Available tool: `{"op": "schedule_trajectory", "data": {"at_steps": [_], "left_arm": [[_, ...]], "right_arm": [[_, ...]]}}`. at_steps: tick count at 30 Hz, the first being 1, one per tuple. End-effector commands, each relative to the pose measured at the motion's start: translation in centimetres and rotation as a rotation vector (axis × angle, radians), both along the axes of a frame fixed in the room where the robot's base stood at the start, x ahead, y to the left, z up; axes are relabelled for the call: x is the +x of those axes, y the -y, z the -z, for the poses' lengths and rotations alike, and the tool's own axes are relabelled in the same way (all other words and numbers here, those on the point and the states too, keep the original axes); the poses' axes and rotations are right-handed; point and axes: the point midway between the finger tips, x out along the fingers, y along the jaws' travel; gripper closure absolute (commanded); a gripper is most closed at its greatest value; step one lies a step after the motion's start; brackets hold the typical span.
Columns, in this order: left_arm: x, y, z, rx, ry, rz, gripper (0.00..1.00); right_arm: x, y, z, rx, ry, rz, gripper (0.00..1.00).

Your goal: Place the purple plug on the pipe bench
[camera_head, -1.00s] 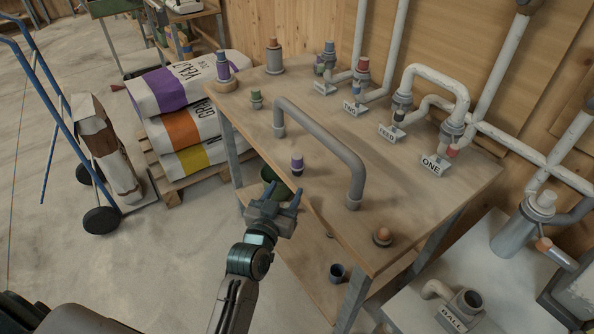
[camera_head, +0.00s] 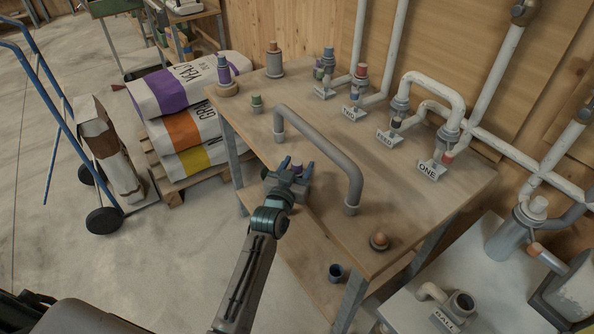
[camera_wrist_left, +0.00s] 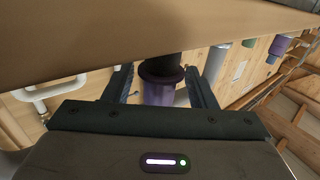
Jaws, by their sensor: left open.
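The purple plug (camera_head: 297,164) stands on the pipe bench (camera_head: 325,205), near its front edge and in front of the big grey pipe handle. My left gripper (camera_head: 291,168) is open, with its fingers either side of the plug in the head view. In the left wrist view, which looks upside down, the plug (camera_wrist_left: 160,88) shows between the two open fingers (camera_wrist_left: 162,85); contact cannot be told. The gripper partly hides the plug in the head view. My right gripper is not in view.
The grey bent pipe (camera_head: 325,143) arches over the bench just behind the plug. Labelled pipe ends line the back. Feed sacks (camera_head: 180,91) lie left.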

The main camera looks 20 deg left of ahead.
Motion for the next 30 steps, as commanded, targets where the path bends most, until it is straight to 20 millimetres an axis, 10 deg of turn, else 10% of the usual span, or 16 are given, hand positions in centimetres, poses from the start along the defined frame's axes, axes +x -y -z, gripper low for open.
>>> {"op": "schedule_trajectory", "data": {"at_steps": [3, 12, 30], "left_arm": [[0.0, 0.0, 0.0, 0.0, 0.0, 0.0, 0.49], [-0.1, 0.0, 0.0, 0.001, 0.0, 0.0, 1.0], [0.0, 0.0, -3.4, 0.001, 0.005, 0.0, 1.0]], "right_arm": [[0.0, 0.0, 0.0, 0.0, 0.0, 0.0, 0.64], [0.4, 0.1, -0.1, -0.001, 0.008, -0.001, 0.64], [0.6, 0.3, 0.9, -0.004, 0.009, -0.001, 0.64]]}}
